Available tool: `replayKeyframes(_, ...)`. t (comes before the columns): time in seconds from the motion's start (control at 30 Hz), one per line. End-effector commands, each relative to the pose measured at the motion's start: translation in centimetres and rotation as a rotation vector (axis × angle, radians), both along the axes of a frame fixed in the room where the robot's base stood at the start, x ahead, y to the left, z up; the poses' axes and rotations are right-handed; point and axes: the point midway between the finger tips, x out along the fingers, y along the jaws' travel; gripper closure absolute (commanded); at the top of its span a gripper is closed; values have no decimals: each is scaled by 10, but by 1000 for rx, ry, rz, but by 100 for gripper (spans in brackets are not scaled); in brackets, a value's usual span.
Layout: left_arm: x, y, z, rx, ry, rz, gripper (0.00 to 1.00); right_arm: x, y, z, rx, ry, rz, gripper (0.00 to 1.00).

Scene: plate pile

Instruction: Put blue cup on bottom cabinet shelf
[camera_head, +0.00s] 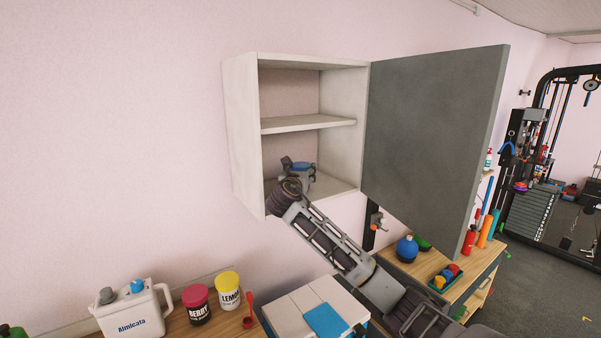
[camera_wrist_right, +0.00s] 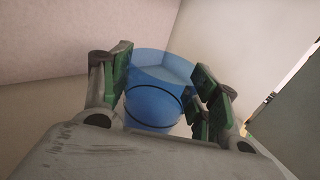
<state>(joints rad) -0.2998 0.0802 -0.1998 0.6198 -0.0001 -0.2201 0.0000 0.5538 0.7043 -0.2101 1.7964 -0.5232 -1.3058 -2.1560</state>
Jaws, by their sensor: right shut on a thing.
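The wall cabinet (camera_head: 241,130) has a middle shelf (camera_head: 310,122) and a bottom shelf (camera_head: 336,187), and its grey door (camera_head: 432,130) stands open to the right. My right gripper (camera_head: 296,170) reaches into the lower compartment from the front. It is shut on the blue cup, which shows between the green-padded fingers in the right wrist view (camera_wrist_right: 155,92). In the head view the cup (camera_head: 307,170) is partly hidden by the gripper. It looks upright, at or just above the bottom shelf; I cannot tell whether it touches. My left gripper is not in view.
Below are a white jug (camera_head: 132,312), a red-lidded jar (camera_head: 197,305), a yellow-lidded jar (camera_head: 228,291) and a red scoop (camera_head: 248,312) on a wooden counter. A blue round bottle (camera_head: 407,249) stands on the right bench. The upper compartment is empty.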

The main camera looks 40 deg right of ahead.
Motion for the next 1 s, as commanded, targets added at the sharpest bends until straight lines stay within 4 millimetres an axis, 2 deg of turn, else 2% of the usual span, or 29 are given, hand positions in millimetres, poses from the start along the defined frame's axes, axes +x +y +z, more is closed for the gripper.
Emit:
replayKeyframes(0.13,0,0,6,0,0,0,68,3,-1,-3,-1,-1,-1,63)
replayKeyframes(0.63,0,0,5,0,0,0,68,4,-1,-8,-1,-1,-1,63)
replayKeyframes(0.67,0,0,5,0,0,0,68,4,-1,-9,-1,-1,-1,38)
replayKeyframes(0.8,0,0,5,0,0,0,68,4,-1,-8,-1,-1,-1,20)
replayKeyframes(0.83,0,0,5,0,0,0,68,4,-1,-8,-1,-1,-1,18)
replayKeyframes(1.0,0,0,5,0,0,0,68,4,-1,-8,-1,-1,-1,18)
